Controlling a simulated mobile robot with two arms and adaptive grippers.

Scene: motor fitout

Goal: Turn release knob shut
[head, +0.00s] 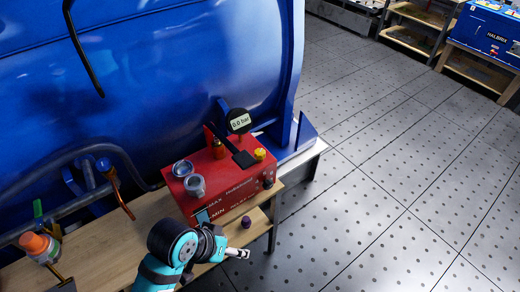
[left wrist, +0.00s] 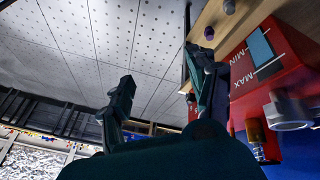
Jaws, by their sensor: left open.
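A red hydraulic unit (head: 232,190) marked MAX and MIN stands on a wooden shelf beside a large blue machine. It carries a yellow knob (head: 259,154) on top and a small dark knob (head: 268,183) on its front right. I cannot tell which is the release knob. A black gauge (head: 238,121) above reads 0.0 bar. My left gripper (head: 237,252) is in front of the unit, low and apart from it. In the left wrist view its fingers (left wrist: 160,88) are spread and empty, with the red unit (left wrist: 290,62) at the right. My right gripper does not show.
A purple knob (head: 246,222) sits on the lower wooden shelf. Orange and green fittings (head: 40,245) stand at the left. The perforated grey floor (head: 390,160) at the right is clear.

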